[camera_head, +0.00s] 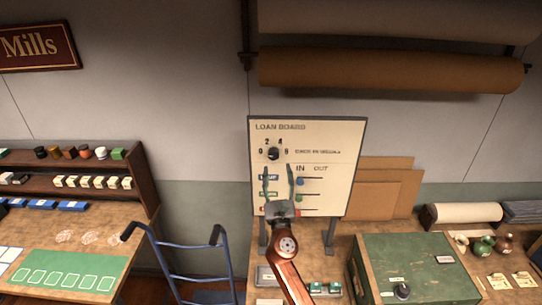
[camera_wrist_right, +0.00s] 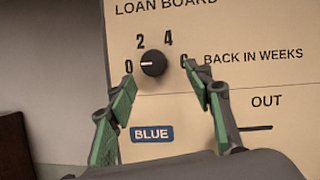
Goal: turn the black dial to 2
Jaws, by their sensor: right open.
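The black dial (camera_head: 273,154) is on the upper left of the cream loan board (camera_head: 340,135). In the right wrist view the dial (camera_wrist_right: 153,63) has a white mark that points left, towards the 0; the numbers 2, 4 and 6 follow around it. My right gripper (camera_head: 278,170) is open and empty in front of the board, just below the dial. In the wrist view its green-padded fingers (camera_wrist_right: 160,77) stand apart, one low on each side of the dial. I see no contact with the dial. My left gripper is not in view.
Below the dial are a BLUE label (camera_wrist_right: 152,133) and sliders under IN and OUT, a blue one (camera_head: 299,182) among them. A green box (camera_head: 420,262) stands on the bench at right. A blue hand truck (camera_head: 185,247) stands at left.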

